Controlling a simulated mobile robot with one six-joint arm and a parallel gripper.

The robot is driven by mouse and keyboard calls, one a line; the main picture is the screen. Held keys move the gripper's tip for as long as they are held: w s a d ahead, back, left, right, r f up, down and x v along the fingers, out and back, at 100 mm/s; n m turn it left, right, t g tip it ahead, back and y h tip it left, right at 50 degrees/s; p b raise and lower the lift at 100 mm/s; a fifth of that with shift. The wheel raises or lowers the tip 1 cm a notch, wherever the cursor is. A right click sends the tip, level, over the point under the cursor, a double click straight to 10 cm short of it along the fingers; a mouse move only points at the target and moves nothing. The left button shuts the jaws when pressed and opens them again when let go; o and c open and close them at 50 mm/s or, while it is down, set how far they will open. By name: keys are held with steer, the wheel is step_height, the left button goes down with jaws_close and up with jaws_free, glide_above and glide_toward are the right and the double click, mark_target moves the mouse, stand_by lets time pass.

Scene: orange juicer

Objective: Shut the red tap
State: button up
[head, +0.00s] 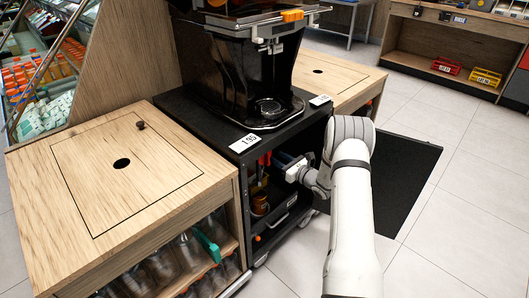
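The black juicer (245,75) stands on a dark counter between two wooden units. A light metallic spout part (272,46) sits on its front, with an orange-red piece (292,15) above it. I cannot tell for certain whether this piece is the red tap. A small red item (264,160) also shows inside the open cabinet below the juicer. My gripper (293,170) is low at the cabinet front, right of the red item and well below the spout. Its fingers are too small and unclear to show whether they are open or shut.
The wooden counter (150,195) at left has a round hole and a small dark knob. Bottles (185,255) stand on its lower shelf. A black mat (405,175) lies on the tiled floor at right. Red and yellow bins (485,77) sit on a far shelf.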

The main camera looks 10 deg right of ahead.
mark_target(267, 158)
steer(key=x, duration=0.4)
steer(key=b+x, duration=0.1)
steer(key=x, duration=0.1)
steer(key=shift+s+a, duration=0.25)
steer(key=shift+a, duration=0.15)
steer(key=shift+c, duration=0.5)
jaws_close()
